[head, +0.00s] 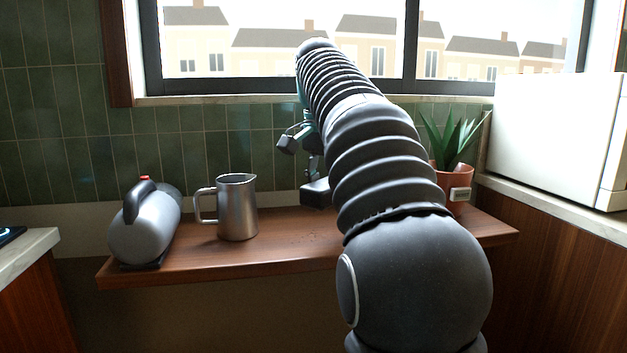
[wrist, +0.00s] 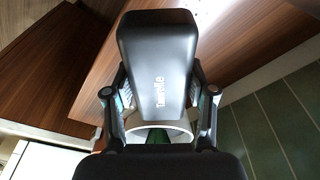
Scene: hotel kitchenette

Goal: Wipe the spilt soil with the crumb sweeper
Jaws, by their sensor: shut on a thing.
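My gripper (head: 306,158) is shut on a dark block-shaped tool, which I take to be the crumb sweeper (head: 316,192). In the wrist view the sweeper (wrist: 158,60) is black with white lettering, gripped between the two fingers (wrist: 160,92). It hangs low by the back of the wooden shelf (head: 290,245); I cannot tell whether it touches the shelf. Faint dark specks, possibly the spilt soil (head: 272,240), show on the shelf right of the jug. My arm hides much of the shelf's right half.
A steel jug (head: 238,208) stands left of the sweeper. A grey handled appliance (head: 145,230) with a red button stands at the shelf's left end. A potted plant (head: 455,185) stands behind my arm at right. A white box-shaped appliance (head: 555,135) is on the right counter.

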